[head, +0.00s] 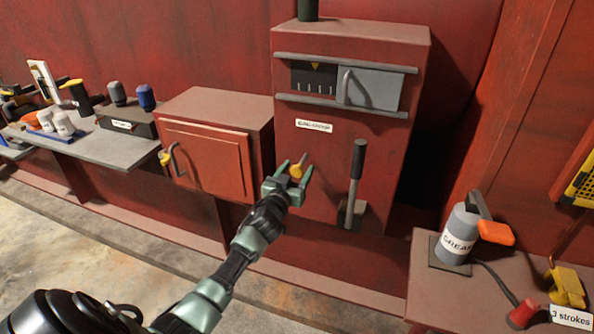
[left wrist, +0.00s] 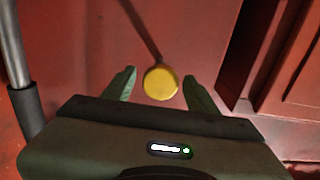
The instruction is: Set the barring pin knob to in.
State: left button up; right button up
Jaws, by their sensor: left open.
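The barring pin knob is a yellow knob (head: 297,171) on the front of the tall red cabinet (head: 345,140), below its white label. In the left wrist view the yellow knob (left wrist: 160,83) shows as a round face on a thin dark stem that reaches the red panel. My left gripper (head: 291,172) is open, with one green finger on each side of the knob. In the left wrist view the fingers of my left gripper (left wrist: 159,88) stand apart from the knob, with a gap on both sides. My right gripper is not in view.
A lever with a dark grip (head: 358,165) stands on the cabinet front, right of the knob. A lower red box (head: 207,165) with a door and handle is to the left. A grease can (head: 458,235) stands on the right bench.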

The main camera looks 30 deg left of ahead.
aim_at(301, 162)
pick_arm(q)
grip_shut()
jog(key=shift+w+a, duration=0.1)
jog(key=shift+w, duration=0.3)
jog(key=b+x, duration=0.1)
jog(key=x, duration=0.1)
jog(key=shift+w+a+b, duration=0.1)
jog(key=shift+w+b, duration=0.2)
jog(key=shift+w, duration=0.1)
jog(key=shift+r, duration=0.15)
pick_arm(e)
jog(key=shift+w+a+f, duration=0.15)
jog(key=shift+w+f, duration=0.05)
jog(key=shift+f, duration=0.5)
pick_arm(q)
jog(key=shift+c, duration=0.5)
grip_release()
jog(key=shift+o, duration=0.5)
jog(key=shift+w, duration=0.1)
